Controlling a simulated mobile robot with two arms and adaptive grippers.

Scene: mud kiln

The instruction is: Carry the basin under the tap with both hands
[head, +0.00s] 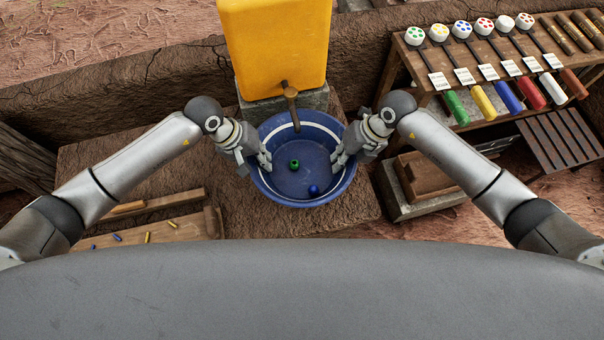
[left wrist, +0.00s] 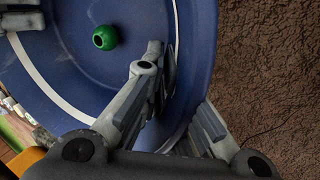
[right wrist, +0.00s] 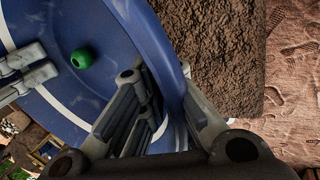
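The blue basin (head: 300,199) with a white band is in the middle of the head view, level or nearly so. The wooden tap (head: 291,95) juts from a yellow tank, and its lower end overlaps the basin's back edge in the picture. My left gripper (head: 256,161) straddles the basin's left wall, one finger inside and one outside, closed on it. My right gripper (head: 346,153) holds the right wall the same way. Both wrist views show the wall between the fingers. I cannot tell whether the basin's bottom touches the platform.
The yellow tank (head: 275,45) stands on a grey block behind the basin. An earthen platform (head: 345,205) lies beneath. A wooden tray (head: 170,230) with small coloured pieces is at left. A rack (head: 500,65) with coloured-handled tools and a wooden box (head: 425,180) are at right.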

